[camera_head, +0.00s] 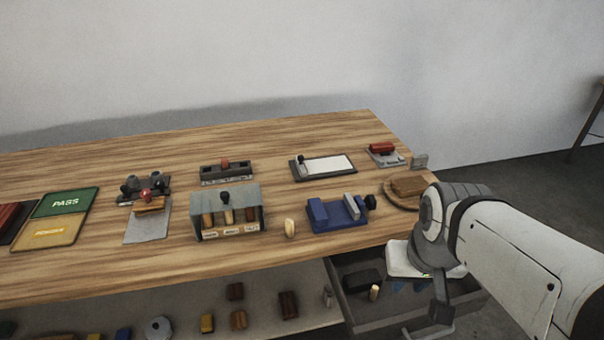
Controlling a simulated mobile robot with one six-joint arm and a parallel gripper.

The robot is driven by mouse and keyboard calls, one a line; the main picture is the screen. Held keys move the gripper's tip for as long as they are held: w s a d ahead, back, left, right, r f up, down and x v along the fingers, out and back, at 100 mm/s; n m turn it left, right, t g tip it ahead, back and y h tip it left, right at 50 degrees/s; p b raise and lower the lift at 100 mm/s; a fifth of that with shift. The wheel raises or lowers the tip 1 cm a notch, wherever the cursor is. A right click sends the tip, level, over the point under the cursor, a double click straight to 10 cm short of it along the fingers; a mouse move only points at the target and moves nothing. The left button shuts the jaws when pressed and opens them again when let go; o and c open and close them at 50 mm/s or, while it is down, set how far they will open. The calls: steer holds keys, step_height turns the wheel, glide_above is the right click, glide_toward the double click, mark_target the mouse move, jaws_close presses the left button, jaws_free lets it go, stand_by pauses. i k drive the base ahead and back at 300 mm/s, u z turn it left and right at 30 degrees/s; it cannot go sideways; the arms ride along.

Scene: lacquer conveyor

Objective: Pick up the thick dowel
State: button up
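A short pale dowel (290,228) stands upright on the wooden table, just right of the grey rack. Another pale dowel (374,292) stands in the open drawer below the table edge. The rack (257,222) holds several upright wooden dowels, among them a light one (229,215); I cannot tell for sure which piece is the thick dowel.
A blue vise (337,212) sits near the table's front edge, with a round wooden board (400,200) to its right. The drawer (368,325) also holds a dark block (362,280). Several blocks lie on the shelf (265,318) below. The table's back left is clear.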

mark_target(289, 221)
steer(key=z, duration=1.45)
steer(key=k, duration=1.25)
steer(key=u, duration=1.3)
steer(key=i, duration=0.5)
steer(key=u, duration=0.1)
